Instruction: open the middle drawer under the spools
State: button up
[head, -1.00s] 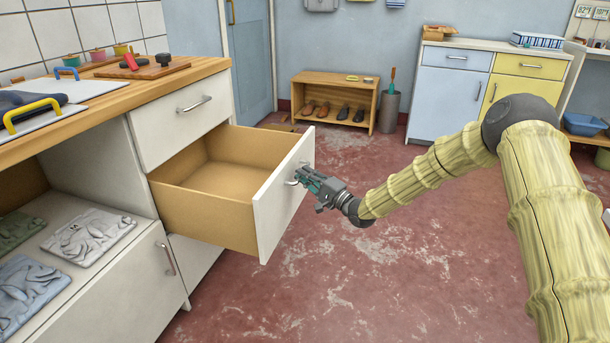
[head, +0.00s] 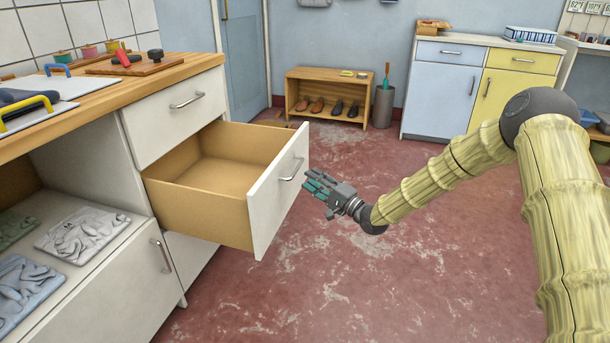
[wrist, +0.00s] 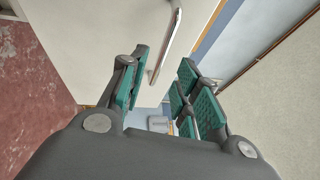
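The middle drawer (head: 277,203) stands pulled well out of the white cabinet, below the top drawer (head: 177,120) and the spools (head: 89,51) on the counter. Its wooden inside is empty. Its bar handle (head: 291,170) is on the white front. My gripper (head: 314,188) is just to the right of that front, apart from the handle, with its fingers spread and nothing between them. In the wrist view my gripper (wrist: 160,88) shows its green finger pads apart, and the handle (wrist: 168,45) lies beyond the fingertips.
The top drawer is shut. A lower door with a handle (head: 162,256) is below left. Red floor (head: 350,270) is clear in front of the cabinet. A shoe rack (head: 328,95) and a grey bin (head: 383,106) stand at the back wall.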

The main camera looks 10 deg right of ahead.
jog(key=v, duration=0.6)
jog(key=shift+s+f, duration=0.1)
jog(key=s+a+f+n+g+h, duration=0.1)
jog(key=s+a+f+g+h, duration=0.15)
jog(key=s+f, duration=0.8)
jog(key=s+a+f+n+g+h, duration=0.3)
jog(key=s+f, duration=0.4)
jog(key=f, duration=0.7)
jog(key=s+d+f+n+g+h, duration=0.1)
jog(key=s+d+f+g+h, duration=0.15)
jog(key=s, duration=0.75)
jog(key=s+d+f+n+g+h, duration=0.2)
jog(key=s+f, duration=0.2)
jog(key=s, duration=0.5)
jog(key=s+d+f+n+g+h, duration=0.15)
jog(key=s+f, duration=0.25)
jog(key=s, duration=0.6)
jog(key=s+d+n+g+h, duration=0.2)
jog(key=s+d+g, duration=0.15)
jog(key=s, duration=0.65)
notch_tip(320, 180, up, 34)
jog(key=p, duration=3.3)
jog(key=shift+w+d, duration=0.3)
jog(key=shift+d, duration=0.1)
